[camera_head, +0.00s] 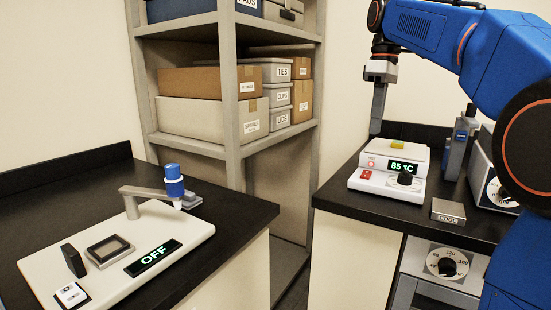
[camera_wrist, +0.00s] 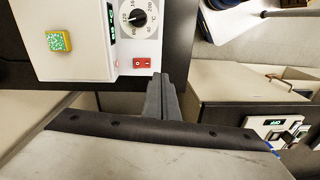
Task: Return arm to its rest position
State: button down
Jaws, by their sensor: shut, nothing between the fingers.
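My blue arm (camera_head: 460,45) reaches in from the right in the head view, its wrist high up. My gripper (camera_head: 376,130) points down, its fingers together and empty, just left of the hotplate (camera_head: 390,182). In the wrist view, my gripper (camera_wrist: 160,78) shows as closed dark fingers near the hotplate (camera_wrist: 72,62) edge, apart from the chip. A small yellow-green chip (camera_head: 397,146) lies on the hotplate top; the wrist view shows the chip (camera_wrist: 59,41) with a green patterned face.
The profiler (camera_head: 190,238) with an OFF display stands on the left bench. Shelves with labelled boxes (camera_head: 200,118) stand behind, between the benches. A metal COOL block (camera_head: 448,211) and a dial instrument (camera_head: 495,180) sit right of the hotplate. A gap separates the benches.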

jog(key=s+f+m+t, duration=0.5)
jog(key=s+f+m, duration=0.5)
jog(key=s+f, duration=2)
notch_tip(320, 180, down, 4)
jog(key=shift+d+h, duration=0.15)
jog(key=shift+h, duration=0.15)
dwell(4.5)
